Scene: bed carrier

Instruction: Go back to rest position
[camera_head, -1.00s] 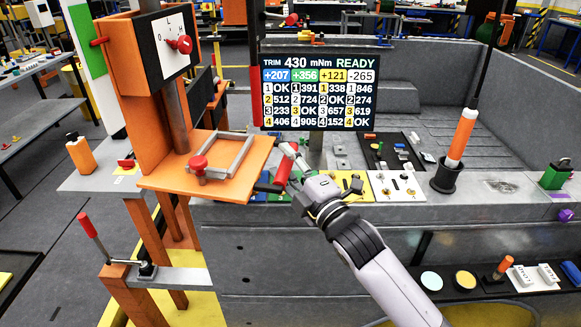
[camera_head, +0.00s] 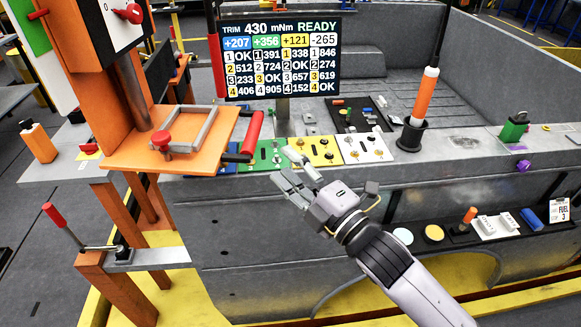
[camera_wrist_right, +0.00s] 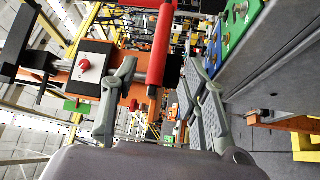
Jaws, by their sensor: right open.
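My right gripper (camera_head: 284,168) is open and empty in front of the grey bed wall, below the coloured switch panels. In the right wrist view its two fingers stand apart (camera_wrist_right: 160,78), with nothing between their pads. A red handle (camera_head: 252,133) stands at the right edge of the orange platform, up and left of the gripper and apart from it. The handle also shows in the right wrist view (camera_wrist_right: 161,45), beyond the fingertips. My left gripper is not in view.
The orange platform (camera_head: 125,154) carries a grey frame and red knob. A display screen (camera_head: 281,60) stands behind coloured panels (camera_head: 315,152). An orange cylinder (camera_head: 425,95) stands in a black holder. A low shelf (camera_head: 462,238) holds small parts. A red-tipped lever (camera_head: 62,228) is at lower left.

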